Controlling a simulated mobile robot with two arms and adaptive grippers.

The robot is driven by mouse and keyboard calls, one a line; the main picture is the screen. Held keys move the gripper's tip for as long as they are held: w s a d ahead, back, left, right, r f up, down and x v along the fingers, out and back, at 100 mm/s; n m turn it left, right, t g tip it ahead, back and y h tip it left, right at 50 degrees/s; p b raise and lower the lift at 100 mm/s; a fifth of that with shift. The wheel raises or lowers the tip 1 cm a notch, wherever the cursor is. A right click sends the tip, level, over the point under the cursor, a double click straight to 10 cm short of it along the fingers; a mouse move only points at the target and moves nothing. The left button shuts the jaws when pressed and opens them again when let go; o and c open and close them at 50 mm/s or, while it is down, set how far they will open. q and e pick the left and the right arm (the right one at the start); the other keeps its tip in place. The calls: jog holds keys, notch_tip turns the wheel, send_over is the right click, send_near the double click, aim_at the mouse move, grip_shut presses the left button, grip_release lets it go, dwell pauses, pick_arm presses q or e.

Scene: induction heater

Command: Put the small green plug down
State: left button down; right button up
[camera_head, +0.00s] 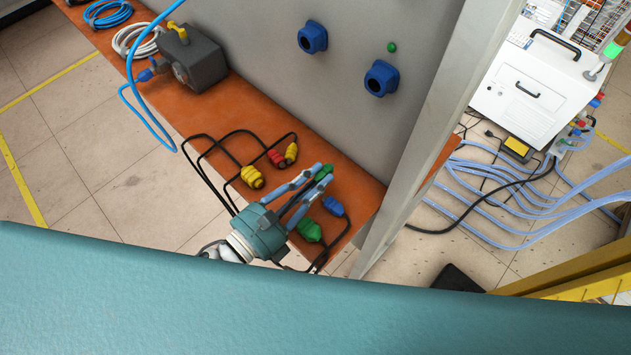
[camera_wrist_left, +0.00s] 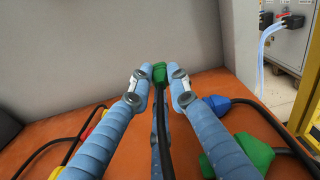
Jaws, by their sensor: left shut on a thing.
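My left gripper (camera_head: 311,181) is shut on the small green plug (camera_head: 324,172), low over the orange shelf (camera_head: 352,175). In the left wrist view the small green plug (camera_wrist_left: 159,73) sits between the fingertips of my left gripper (camera_wrist_left: 159,86). Its black cable runs back between the fingers toward the camera. I cannot tell whether the plug touches the shelf. A larger green plug (camera_head: 309,230) lies on the shelf beside the gripper, and it also shows in the left wrist view (camera_wrist_left: 250,152). My right gripper is not in view.
A blue plug (camera_head: 333,206) lies right of the gripper. Yellow (camera_head: 252,177) and red (camera_head: 276,158) plugs with black cables lie left. A grey panel (camera_head: 300,80) with blue sockets (camera_head: 381,78) rises behind the shelf.

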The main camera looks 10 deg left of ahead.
pick_arm(q)
jog(key=shift+f, duration=0.5)
jog(key=shift+f, duration=0.1)
jog(key=shift+f+b, duration=0.55)
jog(key=shift+b, duration=0.1)
jog(key=c, duration=1.6)
grip_release()
jog(key=shift+c, duration=0.2)
jog(key=shift+r, duration=0.1)
